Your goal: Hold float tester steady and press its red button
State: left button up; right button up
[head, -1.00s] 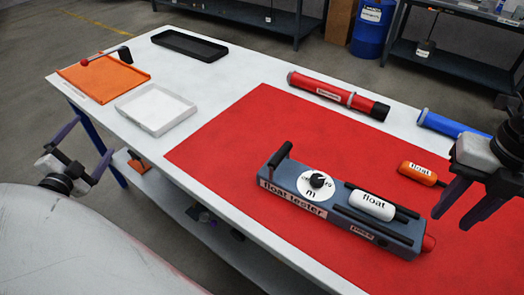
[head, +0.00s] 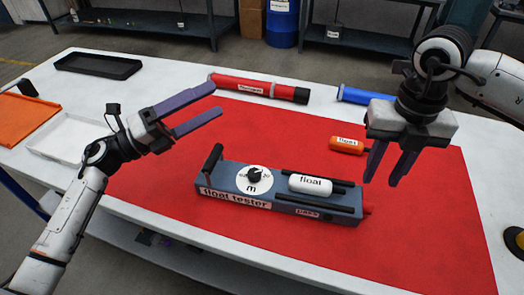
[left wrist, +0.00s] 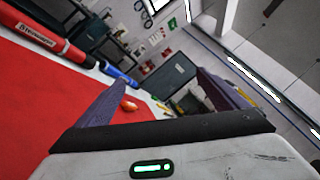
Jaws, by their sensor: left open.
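The float tester (head: 240,195) is a blue-grey box lying on the red mat (head: 420,240) in the head view. It has a black upright handle (head: 212,160) at its left end, a dial (head: 254,178) and a white float (head: 311,184) on top. Its red button (head: 367,209) shows at the right end. My left gripper (head: 214,106) is open and empty, above and behind the tester's handle end, apart from it. My right gripper (head: 387,165) points down with its fingers apart, above and to the right of the button end, touching nothing.
An orange float (head: 347,145) lies on the mat near my right gripper. A red tube (head: 258,87) and a blue tube (head: 365,97) lie along the far side. White, orange and black trays (head: 98,65) are at the left. The mat's front right is clear.

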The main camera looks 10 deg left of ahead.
pick_arm(q)
jog(key=s+d+r+m+g+h, duration=0.1)
jog(key=s+d+m+g+h, duration=0.1)
jog(key=d+m+g, duration=0.7)
jog(key=m+g+y, duration=0.5)
jog(key=m+y, duration=0.2)
jog(key=m, duration=0.1)
send_over(284, 185)
jog(key=s, duration=0.1)
notch_tip(284, 185, down, 4)
jog(key=a+m+y, duration=0.1)
jog(key=y, duration=0.1)
jog(key=a+f+m+y, duration=0.2)
jog(key=y, duration=0.1)
jog(key=shift+w+a+f+y, duration=0.2)
jog(key=shift+w+y, duration=0.1)
jog(key=shift+w, duration=0.1)
jog(key=shift+a+f, duration=0.15)
jog(key=shift+a, duration=0.05)
jog(key=shift+f+y, duration=0.3)
jog(key=x, duration=0.9)
jog(key=shift+w+d+f, duration=0.2)
jog(key=shift+f, duration=0.05)
jog(key=shift+c, duration=0.2)
